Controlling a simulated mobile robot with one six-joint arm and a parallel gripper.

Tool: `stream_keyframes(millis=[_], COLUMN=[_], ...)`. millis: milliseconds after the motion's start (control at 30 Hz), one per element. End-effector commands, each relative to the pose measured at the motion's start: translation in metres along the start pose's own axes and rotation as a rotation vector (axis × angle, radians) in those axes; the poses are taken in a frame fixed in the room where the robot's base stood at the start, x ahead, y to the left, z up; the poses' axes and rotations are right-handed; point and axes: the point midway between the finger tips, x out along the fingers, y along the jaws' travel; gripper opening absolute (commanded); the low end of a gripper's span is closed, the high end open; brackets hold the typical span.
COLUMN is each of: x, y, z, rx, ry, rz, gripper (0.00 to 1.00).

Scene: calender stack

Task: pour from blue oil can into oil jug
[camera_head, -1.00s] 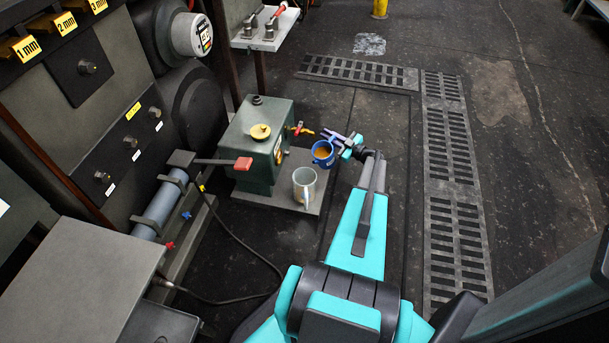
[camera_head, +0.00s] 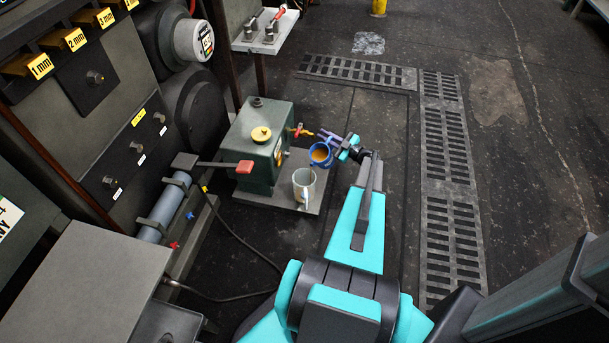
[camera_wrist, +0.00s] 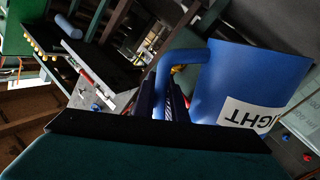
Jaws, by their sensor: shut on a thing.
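The blue oil can (camera_head: 312,153) is an open blue cup with a side handle, with brown oil showing inside. My gripper (camera_head: 341,146) is shut on its handle and holds it above and just right of the oil jug. The can looks tilted toward the jug; I cannot tell whether oil is flowing. The oil jug (camera_head: 298,181) is a pale grey open jug standing upright on the plate in front of the green tank. In the wrist view the can (camera_wrist: 250,80) shows large with part of a white label, its handle at my gripper (camera_wrist: 168,105). The jug is not clearly visible there.
A green tank (camera_head: 248,180) with a yellow cap and a red-handled tap (camera_head: 301,131) stands close left of the can. A black cable lies on the floor. The floor right of my arm is clear.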

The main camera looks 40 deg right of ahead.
Motion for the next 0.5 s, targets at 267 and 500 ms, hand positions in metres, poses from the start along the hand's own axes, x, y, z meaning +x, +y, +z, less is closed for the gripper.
stream_keyframes(millis=[267,500], x=[0.001,0.001], y=[-0.002,-0.007], z=[-0.019,-0.026], rx=[-0.069,-0.116], ry=[0.003,0.003], rz=[0.001,0.001], gripper=[0.00,0.00])
